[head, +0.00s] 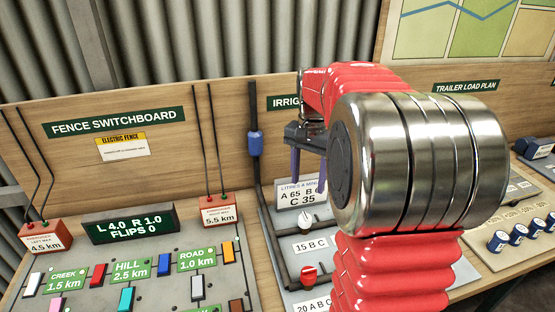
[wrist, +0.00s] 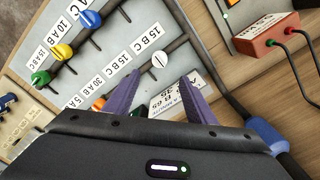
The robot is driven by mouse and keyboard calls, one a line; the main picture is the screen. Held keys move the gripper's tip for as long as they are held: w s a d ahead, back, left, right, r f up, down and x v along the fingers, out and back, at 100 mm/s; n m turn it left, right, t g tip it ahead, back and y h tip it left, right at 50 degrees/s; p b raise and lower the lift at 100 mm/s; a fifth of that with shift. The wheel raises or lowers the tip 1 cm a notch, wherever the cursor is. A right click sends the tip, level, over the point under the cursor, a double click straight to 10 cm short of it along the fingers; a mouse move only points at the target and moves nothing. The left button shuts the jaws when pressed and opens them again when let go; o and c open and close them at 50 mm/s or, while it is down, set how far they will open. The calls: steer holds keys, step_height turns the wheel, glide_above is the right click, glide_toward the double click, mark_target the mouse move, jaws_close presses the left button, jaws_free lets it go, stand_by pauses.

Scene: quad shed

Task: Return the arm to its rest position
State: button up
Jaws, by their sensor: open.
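My red arm with its large metal joint fills the right middle of the head view. My gripper (head: 295,175) hangs at the far side of that joint, above the irrigation panel (head: 290,240). In the wrist view, its two purple fingers (wrist: 158,92) stand apart with nothing between them. A white knob (wrist: 160,60) on the panel shows beyond the fingertips, apart from them. The joint and the red sleeve hide part of the irrigation panel in the head view.
The fence switchboard (head: 75,300) with coloured switches lies at the left, its display (head: 130,223) behind them. A dark pipe with a blue fitting (head: 255,144) stands left of my gripper. Blue knobs (head: 518,233) sit at the right. A wooden backboard (head: 225,100) runs behind.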

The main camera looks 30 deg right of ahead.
steer(key=s+a+n+t, duration=0.2)
steer(key=s+a+n, duration=0.4)
steer(key=a, duration=0.5)
steer(key=s+a+r+n+t, duration=0.1)
steer(key=s+a+n+t, duration=0.2)
steer(key=s+a+n, duration=0.3)
steer(key=s+a, duration=0.5)
steer(key=shift+a+t, duration=0.3)
steer(key=shift+a, duration=0.05)
steer(key=shift+s+r, duration=0.1)
steer(key=shift+c, duration=0.3)
